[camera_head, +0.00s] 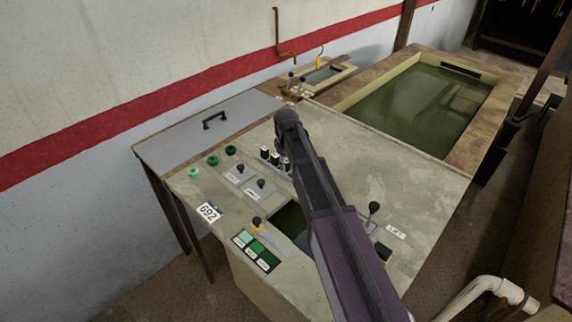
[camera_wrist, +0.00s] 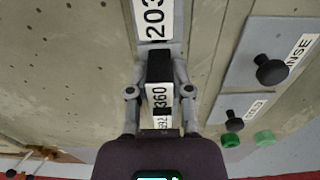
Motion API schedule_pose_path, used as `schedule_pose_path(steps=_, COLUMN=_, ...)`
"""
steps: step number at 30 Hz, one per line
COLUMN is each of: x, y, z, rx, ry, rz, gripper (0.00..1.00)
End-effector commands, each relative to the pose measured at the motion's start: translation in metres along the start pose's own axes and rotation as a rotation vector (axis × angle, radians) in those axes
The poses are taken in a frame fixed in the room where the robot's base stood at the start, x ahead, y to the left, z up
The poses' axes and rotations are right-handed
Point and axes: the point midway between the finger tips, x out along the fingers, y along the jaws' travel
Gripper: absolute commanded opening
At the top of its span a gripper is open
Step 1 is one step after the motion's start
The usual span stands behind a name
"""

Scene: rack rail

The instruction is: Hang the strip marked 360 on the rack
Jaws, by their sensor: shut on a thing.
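In the wrist view my gripper (camera_wrist: 160,65) is shut on the black top piece of the strip marked 360 (camera_wrist: 160,96), with one finger on each side. The white label reads 360 just below the black piece. In line with it are a strip marked 203 (camera_wrist: 155,20) above and another small label (camera_wrist: 162,124), seemingly 692, below. In the head view several black-topped white pieces (camera_head: 265,154) stand in a row left of my arm, which hides part of that row and my gripper. I cannot tell whether the held strip touches the rack.
The worktop (camera_head: 340,140) carries knobs (camera_head: 261,184), green buttons (camera_head: 213,160) and a dark opening (camera_head: 288,222). A label 692 (camera_head: 208,212) lies at its front left. A grey lid (camera_head: 205,135) is at left, a large tank of green liquid (camera_head: 415,105) behind.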

Motion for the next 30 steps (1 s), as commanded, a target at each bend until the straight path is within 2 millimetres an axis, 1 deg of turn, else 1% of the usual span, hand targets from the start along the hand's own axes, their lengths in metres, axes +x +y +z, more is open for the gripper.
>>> schedule_pose_path(steps=23, x=0.0081, y=0.0000, z=0.0000, rx=0.000, ry=0.000, rz=0.000, gripper=0.00)
schedule_pose_path(steps=24, x=0.0080, y=0.0000, z=0.0000, rx=0.000, ry=0.000, rz=0.000, gripper=0.31)
schedule_pose_path(steps=26, x=0.0078, y=0.0000, z=0.0000, rx=0.000, ry=0.000, rz=0.000, gripper=0.48)
schedule_pose_path(steps=27, x=0.0078, y=0.0000, z=0.0000, rx=0.000, ry=0.000, rz=0.000, gripper=0.60)
schedule_pose_path(steps=28, x=0.0078, y=0.0000, z=0.0000, rx=0.000, ry=0.000, rz=0.000, gripper=0.68)
schedule_pose_path(steps=30, x=0.0078, y=0.0000, z=0.0000, rx=0.000, ry=0.000, rz=0.000, gripper=0.68)
